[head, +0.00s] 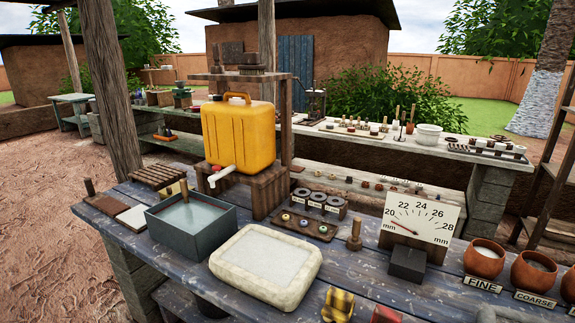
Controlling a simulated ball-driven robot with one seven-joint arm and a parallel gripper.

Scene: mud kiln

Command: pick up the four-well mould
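I cannot single out the four-well mould for certain. A long dark tray (497,153) with a row of small round shapes lies at the right end of the back bench; it is too small to tell whether these are wells. A brown wooden board (292,230) with a few coloured round pieces lies on the blue front table, behind the white basin. My gripper is not in view.
The blue plank table (205,275) holds a yellow jerrycan (240,135) on a wooden stand, a grey water tray (192,243), a white-rimmed basin (230,278), a dial gauge (420,216) and clay bowls (484,262). A post (108,90) stands left; bare ground lies beyond.

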